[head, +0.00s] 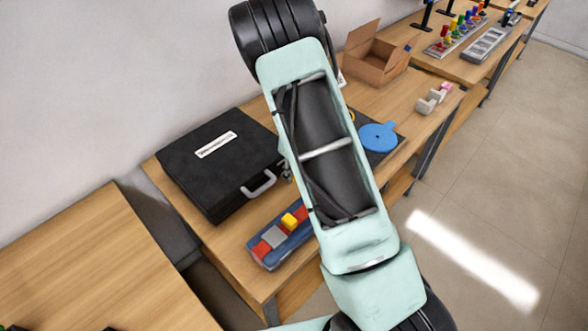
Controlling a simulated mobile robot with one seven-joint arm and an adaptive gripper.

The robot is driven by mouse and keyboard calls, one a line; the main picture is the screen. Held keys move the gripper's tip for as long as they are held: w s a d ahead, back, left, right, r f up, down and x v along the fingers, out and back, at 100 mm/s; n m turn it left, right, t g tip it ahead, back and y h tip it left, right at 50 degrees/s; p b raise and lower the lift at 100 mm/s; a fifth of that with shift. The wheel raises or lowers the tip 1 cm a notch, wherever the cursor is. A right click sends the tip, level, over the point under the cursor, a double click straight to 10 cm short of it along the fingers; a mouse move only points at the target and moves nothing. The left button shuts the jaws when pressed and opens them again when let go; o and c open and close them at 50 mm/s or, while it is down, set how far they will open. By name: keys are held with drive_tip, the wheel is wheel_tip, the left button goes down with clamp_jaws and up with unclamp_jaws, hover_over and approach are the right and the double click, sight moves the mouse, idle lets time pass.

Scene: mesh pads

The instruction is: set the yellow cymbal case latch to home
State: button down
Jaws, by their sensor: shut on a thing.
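My own arm (325,150) crosses the middle of the head view and covers a large part of the table behind it. My gripper is hidden behind the arm, so what its jaws hold cannot be seen. A small sliver of yellow (352,115) shows at the arm's right edge, beside a dark pad. It may be part of the yellow cymbal case, but too little shows to be sure. The latch is not visible. A blue round case (378,137) with a short tab lies on the dark pad (386,151), right of the arm.
A black briefcase (215,165) with a grey handle lies left of the arm. A blue tray (263,256) with red, grey and yellow blocks is near the front edge. An open cardboard box (375,60) and small grey and pink pieces (430,100) stand farther back.

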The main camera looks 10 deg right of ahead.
drive_tip(key=g+h, duration=0.1)
drive_tip(key=w+r+g, duration=0.1)
drive_tip(key=shift+a+g+h, duration=0.3)
drive_tip(key=shift+h, duration=0.1)
drive_tip(key=shift+w+a+r+g+h+b, duration=0.1)
drive_tip(key=shift+w+r+g+h+b, duration=0.15)
drive_tip(key=shift+g, duration=0.25)
drive_tip(key=shift+w+a+g+h+b, duration=0.1)
drive_tip(key=shift+w+g+h+b, duration=0.05)
drive_tip(key=shift+g+h, duration=0.3)
drive_tip(key=shift+a, duration=0.1)
drive_tip(key=c, duration=1.7)
unclamp_jaws()
drive_tip(key=v, duration=1.2)
drive_tip(key=shift+w, duration=0.2)
